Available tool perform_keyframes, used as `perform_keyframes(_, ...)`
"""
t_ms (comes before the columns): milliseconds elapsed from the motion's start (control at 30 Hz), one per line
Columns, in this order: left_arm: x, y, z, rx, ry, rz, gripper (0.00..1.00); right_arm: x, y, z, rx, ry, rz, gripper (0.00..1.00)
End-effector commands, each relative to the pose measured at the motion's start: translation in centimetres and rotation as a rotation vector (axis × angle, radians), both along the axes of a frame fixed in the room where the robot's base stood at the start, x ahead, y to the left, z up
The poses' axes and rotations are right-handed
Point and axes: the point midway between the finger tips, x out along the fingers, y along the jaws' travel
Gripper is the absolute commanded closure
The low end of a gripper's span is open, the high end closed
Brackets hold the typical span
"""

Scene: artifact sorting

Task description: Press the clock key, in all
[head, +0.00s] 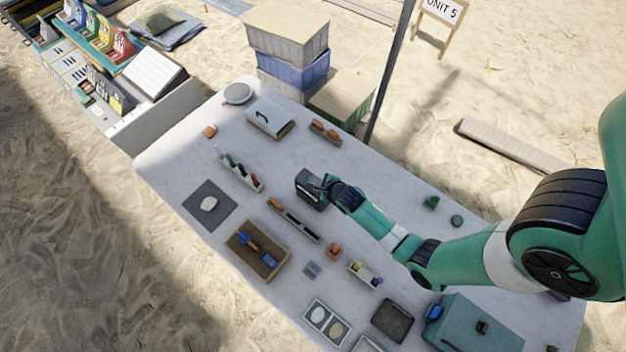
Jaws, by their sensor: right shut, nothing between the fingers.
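A dark boxy device (309,196), which looks like the clock, stands near the middle of the pale table. My right arm reaches in from the right, and its gripper (326,186) is at the top right of this device. The fingers are shut and empty. They overlap the device in the picture, and I cannot tell whether they touch it. The key itself is too small and partly covered to make out. My left gripper is not in view.
On the table (165,165) are a wooden tray with blue tools (284,262), a dark mat with a pale stone (190,205), a narrow rack (243,178) and a teal box (480,325). Stacked crates (288,45) stand behind, beside a dark pole (388,75).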

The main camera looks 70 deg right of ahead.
Motion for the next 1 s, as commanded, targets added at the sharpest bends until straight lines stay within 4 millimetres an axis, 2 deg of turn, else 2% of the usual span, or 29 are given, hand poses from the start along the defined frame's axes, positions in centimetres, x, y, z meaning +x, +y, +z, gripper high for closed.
perform_keyframes(233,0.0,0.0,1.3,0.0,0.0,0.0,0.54,0.0,0.0,1.4,0.001,0.001,0.0,1.0)
perform_keyframes(633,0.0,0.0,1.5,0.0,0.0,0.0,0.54,0.0,0.0,1.7,0.0,0.0,0.0,1.0)
perform_keyframes(1000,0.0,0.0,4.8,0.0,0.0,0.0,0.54,0.0,0.0,5.5,0.0,0.0,0.0,1.0)
